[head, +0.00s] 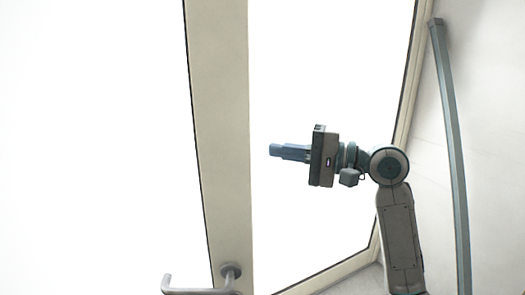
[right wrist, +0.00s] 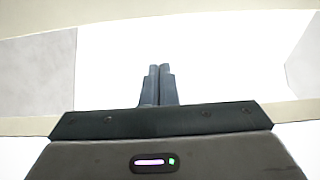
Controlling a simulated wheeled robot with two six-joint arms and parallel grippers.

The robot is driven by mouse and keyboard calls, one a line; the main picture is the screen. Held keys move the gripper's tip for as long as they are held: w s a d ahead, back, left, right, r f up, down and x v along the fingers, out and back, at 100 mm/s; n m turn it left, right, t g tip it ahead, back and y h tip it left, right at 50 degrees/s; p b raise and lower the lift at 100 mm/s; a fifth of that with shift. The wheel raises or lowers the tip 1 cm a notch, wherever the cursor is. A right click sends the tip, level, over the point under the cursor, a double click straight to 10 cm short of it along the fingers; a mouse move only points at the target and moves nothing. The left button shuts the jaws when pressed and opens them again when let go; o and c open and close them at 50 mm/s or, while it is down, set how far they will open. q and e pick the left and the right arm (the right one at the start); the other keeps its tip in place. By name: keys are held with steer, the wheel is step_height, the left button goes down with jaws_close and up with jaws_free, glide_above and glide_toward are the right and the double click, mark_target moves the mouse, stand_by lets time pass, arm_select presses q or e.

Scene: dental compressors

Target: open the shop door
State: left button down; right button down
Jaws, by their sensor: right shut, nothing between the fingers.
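The shop door's cream upright (head: 222,130) runs down the middle of the head view, with a bright pane (head: 310,220) to its right. A grey lever handle (head: 229,272) sits low on this upright and points left, partly cut off by the bottom edge. My right gripper (head: 272,150) is to the right of the upright and well above the handle, pointing left in front of the pane. It is shut and empty, apart from the handle. In the right wrist view its two fingers (right wrist: 159,68) lie together. My left gripper is not in view.
A cream bottom rail (head: 335,273) and a slanting right frame (head: 408,95) border the pane. A pale wall (head: 492,120) stands at the right. Left of the upright all is bright white, and I cannot tell whether it is glass or an opening.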

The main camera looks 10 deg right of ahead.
steer(key=a+p, duration=0.1)
steer(key=s+a+p, duration=0.1)
steer(key=a, duration=0.2)
steer(key=shift+s+a+p, duration=0.25)
steer(key=shift+s+p, duration=0.1)
steer(key=shift+p, duration=0.05)
